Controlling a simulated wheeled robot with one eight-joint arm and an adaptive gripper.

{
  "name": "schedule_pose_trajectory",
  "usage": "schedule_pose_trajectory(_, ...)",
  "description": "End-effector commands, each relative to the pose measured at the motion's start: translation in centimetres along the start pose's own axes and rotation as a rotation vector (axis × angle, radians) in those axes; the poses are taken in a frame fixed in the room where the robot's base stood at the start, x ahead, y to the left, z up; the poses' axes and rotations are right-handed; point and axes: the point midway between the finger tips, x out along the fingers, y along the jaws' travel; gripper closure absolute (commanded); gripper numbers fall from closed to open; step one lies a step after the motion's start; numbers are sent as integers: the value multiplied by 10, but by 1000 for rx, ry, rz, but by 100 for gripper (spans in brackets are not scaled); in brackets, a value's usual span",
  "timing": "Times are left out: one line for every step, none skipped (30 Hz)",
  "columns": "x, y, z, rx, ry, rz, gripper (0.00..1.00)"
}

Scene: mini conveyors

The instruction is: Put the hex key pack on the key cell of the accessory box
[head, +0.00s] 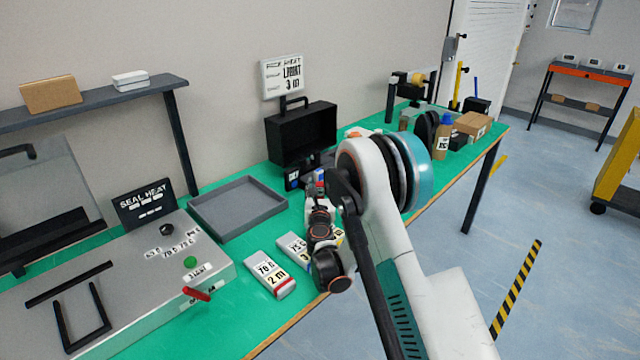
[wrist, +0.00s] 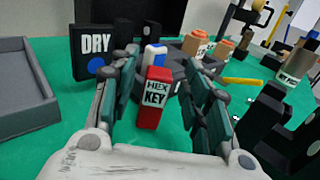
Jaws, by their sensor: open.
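The hex key pack (wrist: 153,98) is a red upright block with a white HEX KEY label, standing on the green table in the wrist view. My gripper (wrist: 160,62) is open, with one finger to each side of the pack; I see gaps between the fingers and the pack. In the head view my gripper (head: 319,196) is over the table, right of the grey tray, and my arm hides much of that area. I cannot make out the accessory box or its key cell for certain.
A black DRY pack (wrist: 92,52) stands left of my gripper. A blue and white item (wrist: 154,55) and brown-topped items (wrist: 196,43) stand behind the pack. The empty grey tray (head: 237,232) is left.

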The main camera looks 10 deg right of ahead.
Motion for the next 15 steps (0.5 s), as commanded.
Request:
schedule_pose_trajectory(-12,1,3,0,0,1,56)
schedule_pose_trajectory(-18,1,4,0,0,1,56)
schedule_pose_trajectory(-27,1,4,0,0,2,56)
schedule_pose_trajectory(-33,1,4,0,0,2,56)
schedule_pose_trajectory(-39,1,3,0,0,2,56)
schedule_pose_trajectory(-47,1,4,0,0,2,56)
schedule_pose_trajectory(-53,1,3,0,0,2,56)
schedule_pose_trajectory(-59,1,3,0,0,2,56)
schedule_pose_trajectory(-67,1,3,0,0,1,56)
schedule_pose_trajectory(-73,1,3,0,0,1,56)
schedule_pose_trajectory(-74,1,0,0,0,1,56)
schedule_pose_trajectory(-76,1,-2,0,1,1,56)
schedule_pose_trajectory(-78,1,-3,0,1,0,56)
schedule_pose_trajectory(-80,1,-3,0,1,0,56)
schedule_pose_trajectory(-83,1,-3,0,1,0,56)
